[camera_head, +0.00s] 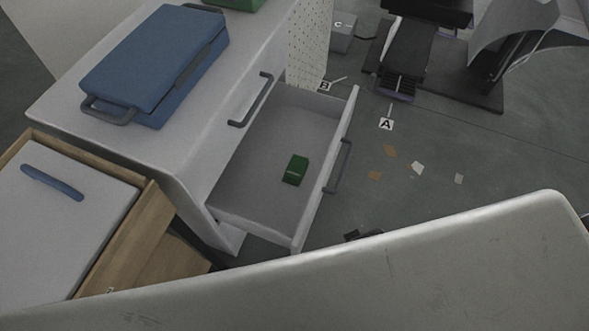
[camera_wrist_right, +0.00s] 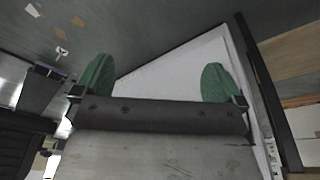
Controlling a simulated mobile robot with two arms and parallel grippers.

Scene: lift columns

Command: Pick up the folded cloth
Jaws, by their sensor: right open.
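A small green folded item with a pale band (camera_head: 295,170), which looks like the folded cloth, lies on the floor of an open grey drawer (camera_head: 262,140) in the head view. I cannot make it out in the right wrist view. My right gripper (camera_wrist_right: 157,82) shows in the right wrist view with its two green fingertips wide apart and nothing held between them. A pale panel (camera_wrist_right: 165,72) lies beyond the fingers. A small dark part shows past the pale foreground edge in the head view; I cannot tell what it is. My left gripper is not in view.
A blue case (camera_head: 150,60) lies on the white cabinet (camera_head: 60,105). The open drawer's front has a dark handle (camera_head: 338,166). A wooden-sided unit (camera_head: 125,235) stands at left. Floor markers (camera_head: 386,124) and scraps (camera_head: 417,168) lie right of the drawer. A large pale surface fills the foreground.

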